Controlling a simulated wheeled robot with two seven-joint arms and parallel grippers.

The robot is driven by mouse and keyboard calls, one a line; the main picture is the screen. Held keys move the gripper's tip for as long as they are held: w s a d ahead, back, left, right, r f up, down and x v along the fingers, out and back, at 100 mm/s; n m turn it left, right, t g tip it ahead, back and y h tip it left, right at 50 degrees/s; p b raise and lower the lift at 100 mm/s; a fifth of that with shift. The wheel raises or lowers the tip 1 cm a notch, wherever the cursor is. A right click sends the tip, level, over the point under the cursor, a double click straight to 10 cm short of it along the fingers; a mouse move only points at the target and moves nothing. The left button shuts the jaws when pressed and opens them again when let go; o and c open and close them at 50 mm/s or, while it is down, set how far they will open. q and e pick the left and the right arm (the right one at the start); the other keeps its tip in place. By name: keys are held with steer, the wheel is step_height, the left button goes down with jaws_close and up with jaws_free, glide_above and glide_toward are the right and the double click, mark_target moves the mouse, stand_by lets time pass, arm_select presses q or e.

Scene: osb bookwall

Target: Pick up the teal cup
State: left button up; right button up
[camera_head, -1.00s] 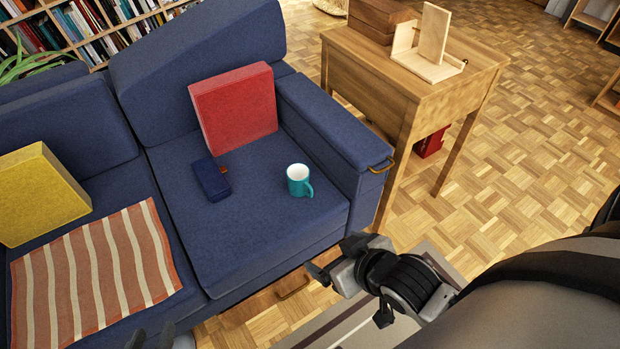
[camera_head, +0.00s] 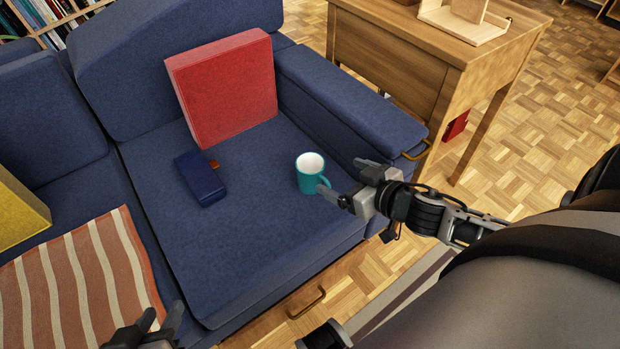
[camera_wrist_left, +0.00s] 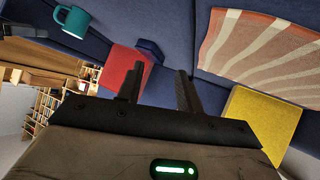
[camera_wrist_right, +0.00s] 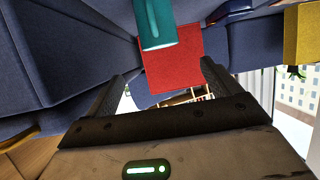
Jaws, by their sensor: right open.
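The teal cup (camera_head: 306,182), white inside, stands upright on the blue sofa seat (camera_head: 240,250), its handle towards the right gripper. It also shows in the right wrist view (camera_wrist_right: 156,28), ahead between the fingers at the top, and in the left wrist view (camera_wrist_left: 74,20). My right gripper (camera_head: 343,178) is open and empty, just right of the cup. One finger lies close by the handle; I cannot tell whether they touch. My left gripper (camera_head: 163,314) is open and empty near the seat's front edge, well away from the cup.
A red cushion (camera_head: 225,90) leans on the backrest. A dark blue case (camera_head: 202,180) lies left of the cup. A striped blanket (camera_head: 85,275) and a yellow cushion (camera_head: 18,215) are at left. The sofa armrest (camera_head: 345,100) and a wooden table (camera_head: 400,55) stand behind right.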

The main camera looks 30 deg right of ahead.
steer(key=b, duration=0.2)
glide_toward(302, 160)
steer(key=shift+w+a, duration=0.1)
steer(key=shift+w, duration=0.35)
steer(key=b+x, duration=0.1)
steer(key=x, duration=0.3)
steer(key=shift+w+f, duration=0.1)
steer(key=shift+f, duration=0.2)
steer(key=shift+w+a+f, duration=0.1)
steer(key=shift+w, duration=0.15)
arm_select(q)
steer(key=r+t, duration=0.1)
steer(key=d+r+t+h, duration=0.1)
steer(key=shift+w+d+r, duration=0.15)
steer(key=shift+r, duration=0.2)
steer(key=shift+f, duration=0.1)
arm_select(e)
steer(key=c, duration=1.2)
